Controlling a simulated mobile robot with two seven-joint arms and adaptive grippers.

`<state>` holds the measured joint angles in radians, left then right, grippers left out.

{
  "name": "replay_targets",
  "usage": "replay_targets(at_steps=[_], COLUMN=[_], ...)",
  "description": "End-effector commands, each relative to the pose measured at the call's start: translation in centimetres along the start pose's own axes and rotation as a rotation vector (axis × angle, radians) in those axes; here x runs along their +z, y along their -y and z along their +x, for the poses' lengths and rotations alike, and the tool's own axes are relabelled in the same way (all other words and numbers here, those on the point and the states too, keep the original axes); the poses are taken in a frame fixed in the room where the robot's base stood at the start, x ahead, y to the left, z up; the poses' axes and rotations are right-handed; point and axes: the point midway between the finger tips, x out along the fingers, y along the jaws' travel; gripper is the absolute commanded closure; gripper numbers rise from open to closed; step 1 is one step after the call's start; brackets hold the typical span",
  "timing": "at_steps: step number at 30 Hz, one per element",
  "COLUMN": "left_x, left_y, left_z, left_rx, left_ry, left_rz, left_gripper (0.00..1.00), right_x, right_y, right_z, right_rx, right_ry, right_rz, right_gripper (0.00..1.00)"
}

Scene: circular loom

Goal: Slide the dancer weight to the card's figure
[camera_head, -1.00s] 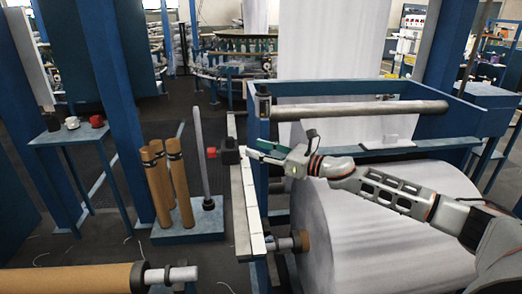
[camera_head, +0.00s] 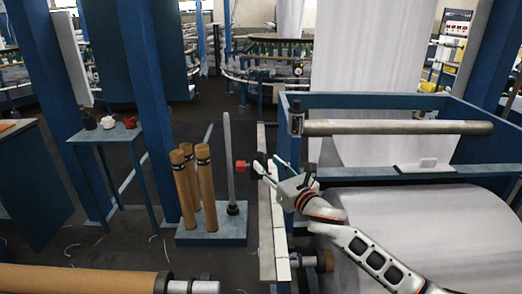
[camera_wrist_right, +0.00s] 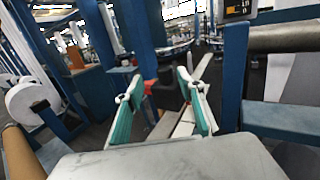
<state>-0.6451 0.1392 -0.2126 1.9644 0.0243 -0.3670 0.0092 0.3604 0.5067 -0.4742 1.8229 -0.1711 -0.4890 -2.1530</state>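The dancer weight (camera_head: 259,161) is a small dark block with a red knob (camera_head: 241,166) on its left side. It sits on the long pale rail (camera_head: 266,222) left of the roll frame. My right gripper (camera_head: 266,172) is at the weight, partly covering it. In the right wrist view the two teal-padded fingers (camera_wrist_right: 160,108) stand apart, with the dark weight and red knob (camera_wrist_right: 149,86) between and beyond them. I cannot tell whether they touch it. My left gripper is not in view.
Brown tubes (camera_head: 206,190) and a grey post stand on a blue base (camera_head: 211,233) left of the rail. A large white roll (camera_head: 430,230) lies under my right arm. A blue side table (camera_head: 105,133) holds small cups. Dark floor separates them.

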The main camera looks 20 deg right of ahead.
Motion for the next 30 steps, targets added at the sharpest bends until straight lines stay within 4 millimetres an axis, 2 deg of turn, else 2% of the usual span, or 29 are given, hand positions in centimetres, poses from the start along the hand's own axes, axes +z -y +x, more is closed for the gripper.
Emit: replay_targets(at_steps=[3,6,21,30], left_x=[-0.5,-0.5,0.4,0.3], left_y=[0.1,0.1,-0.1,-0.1], left_z=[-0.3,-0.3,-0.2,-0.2], left_rx=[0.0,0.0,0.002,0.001], left_ry=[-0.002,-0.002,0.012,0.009], left_rz=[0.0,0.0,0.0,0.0], left_gripper=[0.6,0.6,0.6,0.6], right_x=[-0.6,-0.9,-1.3,-1.3], right_y=[0.0,0.2,0.6,0.6], right_z=[-0.7,-0.4,6.1,7.0], right_rx=[-0.047,-0.061,-0.06,-0.058], right_ry=[-0.035,-0.046,-0.046,-0.046], right_rz=[0.005,0.001,0.001,0.0], right_gripper=[0.62,0.62,0.62,0.62])
